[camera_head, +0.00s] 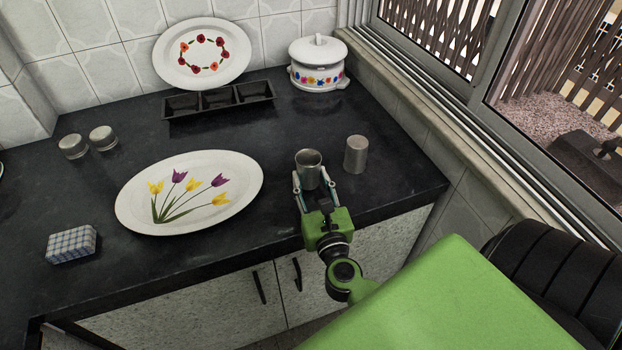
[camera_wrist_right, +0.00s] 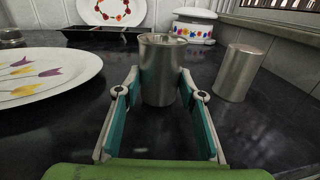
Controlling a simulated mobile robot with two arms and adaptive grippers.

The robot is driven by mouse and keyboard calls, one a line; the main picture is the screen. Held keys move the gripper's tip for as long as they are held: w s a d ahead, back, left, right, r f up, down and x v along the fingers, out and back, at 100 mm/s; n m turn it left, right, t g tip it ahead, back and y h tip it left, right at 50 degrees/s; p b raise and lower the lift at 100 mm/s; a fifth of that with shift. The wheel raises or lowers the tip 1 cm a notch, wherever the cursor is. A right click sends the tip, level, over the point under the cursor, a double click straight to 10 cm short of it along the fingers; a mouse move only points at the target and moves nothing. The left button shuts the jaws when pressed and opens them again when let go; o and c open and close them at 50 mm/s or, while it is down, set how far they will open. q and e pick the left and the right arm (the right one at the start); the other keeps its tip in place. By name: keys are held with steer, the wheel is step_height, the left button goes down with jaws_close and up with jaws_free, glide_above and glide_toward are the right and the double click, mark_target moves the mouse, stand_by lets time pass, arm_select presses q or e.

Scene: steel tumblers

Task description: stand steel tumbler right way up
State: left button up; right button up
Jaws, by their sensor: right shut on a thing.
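A steel tumbler (camera_head: 309,175) is upright with its open mouth facing up. It also shows in the right wrist view (camera_wrist_right: 160,72). My right gripper (camera_head: 311,186) is shut on this tumbler, one finger on each side of it, near the front edge of the counter. I cannot tell whether its base touches the counter. A second steel tumbler (camera_head: 356,156) stands to its right, apart from it, with a closed flat end on top, so it looks upside down. It also shows in the right wrist view (camera_wrist_right: 239,73). My left gripper is not in view.
The dark counter (camera_head: 280,130) holds an oval tulip plate (camera_head: 150,211), a black three-part tray (camera_head: 218,113), a white lidded pot (camera_head: 318,76), two small metal-topped containers (camera_head: 103,138) and a checked block (camera_head: 71,245). A flowered plate (camera_head: 202,78) leans on the wall. A window ledge bounds the right.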

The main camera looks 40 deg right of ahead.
steer(key=shift+f+b, duration=0.5)
stand_by(0.4)
steer(key=o, duration=1.5)
